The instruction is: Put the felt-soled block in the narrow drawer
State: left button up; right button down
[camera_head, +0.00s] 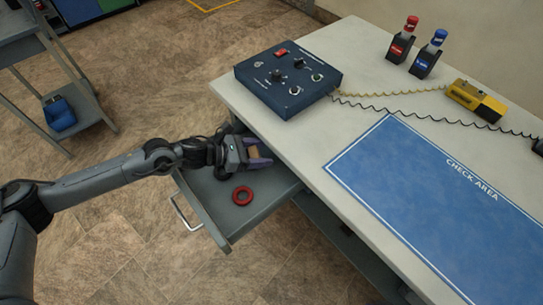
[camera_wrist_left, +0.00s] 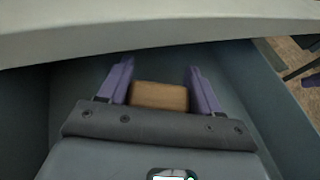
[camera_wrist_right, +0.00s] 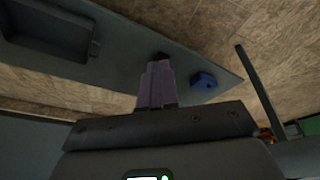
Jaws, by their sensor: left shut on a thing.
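The drawer (camera_head: 247,222) under the bench is pulled open, with a pale handle on its front. My left gripper (camera_head: 262,153) is inside or just over the drawer, near the bench edge. I see no felt sole from here, and I cannot tell whether the block touches the drawer floor. My right gripper (camera_wrist_right: 156,80) shows only in its own wrist view, with its fingers together and nothing visible between them.
On the white bench (camera_head: 310,131) stand a blue control box (camera_head: 288,78), two bottles, a yellow device (camera_head: 475,100) and a blue check-area mat (camera_head: 430,200). The bench edge overhangs the drawer's back. A grey cart holds a blue bin (camera_head: 60,113).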

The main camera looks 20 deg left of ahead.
aim_at(271, 155)
pick_arm(q)
jog(key=shift+w+d+f+b, duration=0.8)
jog(key=shift+w+d+f, duration=0.3)
jog(key=shift+d+f, duration=0.25)
jog(key=shift+w+d, duration=0.1)
jog(key=shift+d, duration=0.1)
jog(key=shift+a, duration=0.1)
jog(key=shift+f, duration=0.15)
jog(key=o, duration=1)
jog(key=shift+o, duration=0.2)
